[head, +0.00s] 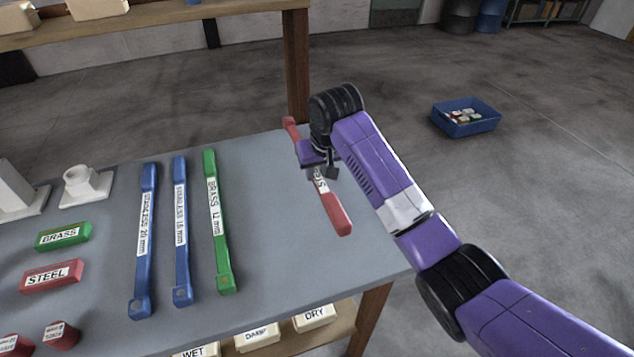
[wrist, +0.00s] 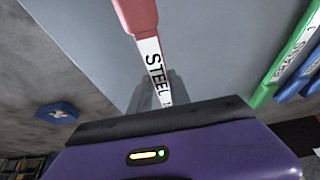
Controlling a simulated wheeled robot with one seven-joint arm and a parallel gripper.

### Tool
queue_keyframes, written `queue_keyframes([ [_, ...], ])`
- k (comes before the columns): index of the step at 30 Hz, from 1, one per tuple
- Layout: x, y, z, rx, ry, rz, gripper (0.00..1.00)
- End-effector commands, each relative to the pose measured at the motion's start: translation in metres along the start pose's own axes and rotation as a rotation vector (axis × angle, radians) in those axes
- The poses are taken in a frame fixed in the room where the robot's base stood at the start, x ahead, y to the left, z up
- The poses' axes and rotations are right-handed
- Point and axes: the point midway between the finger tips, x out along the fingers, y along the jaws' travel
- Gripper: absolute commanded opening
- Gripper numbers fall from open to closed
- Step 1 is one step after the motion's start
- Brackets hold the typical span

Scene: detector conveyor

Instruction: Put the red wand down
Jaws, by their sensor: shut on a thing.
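My gripper hides part of the wand's middle.
Two blue wands (head: 181,230) and a green wand (head: 217,220) lie to the left. Green (head: 63,236) and red (head: 52,276) labelled blocks sit farther left. A blue bin (head: 465,118) stands on the floor at right. A wooden post (head: 297,65) rises behind the table.

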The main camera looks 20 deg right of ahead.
Motion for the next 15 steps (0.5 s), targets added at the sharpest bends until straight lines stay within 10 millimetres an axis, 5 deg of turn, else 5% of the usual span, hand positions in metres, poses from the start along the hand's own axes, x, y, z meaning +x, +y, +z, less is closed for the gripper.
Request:
queue_keyframes([
  [8,0.034,0.001,0.014,0.001,-0.002,0.001,0.0],
  [15,0.038,0.0,0.016,0.0,-0.001,0.0,0.0],
])
